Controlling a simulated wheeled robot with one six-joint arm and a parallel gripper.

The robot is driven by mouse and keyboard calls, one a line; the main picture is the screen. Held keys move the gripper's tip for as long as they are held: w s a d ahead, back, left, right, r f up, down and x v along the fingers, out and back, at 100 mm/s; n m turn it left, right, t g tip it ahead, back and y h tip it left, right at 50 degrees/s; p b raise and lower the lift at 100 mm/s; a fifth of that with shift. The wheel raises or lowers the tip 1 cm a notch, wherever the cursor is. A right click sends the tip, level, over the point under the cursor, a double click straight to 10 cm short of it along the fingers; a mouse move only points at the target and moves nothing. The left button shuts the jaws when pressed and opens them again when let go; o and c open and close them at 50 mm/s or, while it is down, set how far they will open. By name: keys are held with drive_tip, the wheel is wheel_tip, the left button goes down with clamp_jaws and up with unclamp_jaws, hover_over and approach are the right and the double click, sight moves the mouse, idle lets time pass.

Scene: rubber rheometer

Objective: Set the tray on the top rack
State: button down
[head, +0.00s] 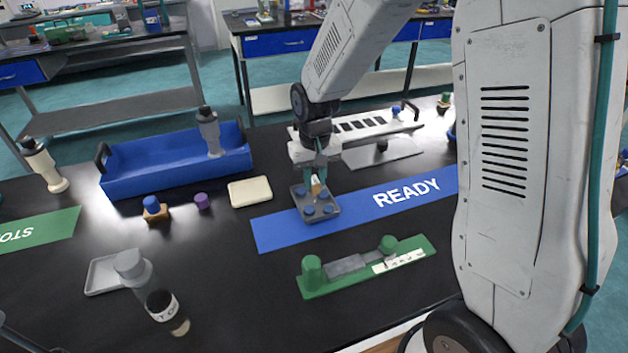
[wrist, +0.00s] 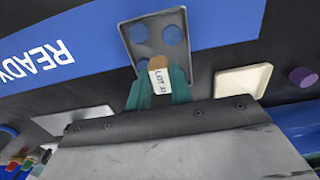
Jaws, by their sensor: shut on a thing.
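The tray (head: 333,214) is small, grey and square, with several blue discs in it. It is at the blue READY strip; I cannot tell whether it touches the strip. The tray also shows in the wrist view (wrist: 150,47). My gripper (head: 317,182) points down over the tray, its teal fingers shut on a tan block (wrist: 159,76) with a "LOT" label, which looks like the tray's handle. The fingers hide part of the tray. A long white rack (head: 372,123) with dark slots stands behind the gripper; it may be the top rack.
A blue open bin (head: 150,183) with a grey bottle stands at the left. A cream dish (head: 249,191) lies left of the tray. A green fixture (head: 318,284) is in front. The black bench between is partly clear.

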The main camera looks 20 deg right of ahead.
drive_tip(key=shift+f, duration=0.4)
drive_tip(key=shift+f, duration=0.2)
drive_tip(key=c, duration=1.3)
unclamp_jaws()
drive_tip(key=shift+o, duration=0.2)
drive_tip(key=shift+r, duration=0.15)
wheel_tip(320, 180, up, 12)
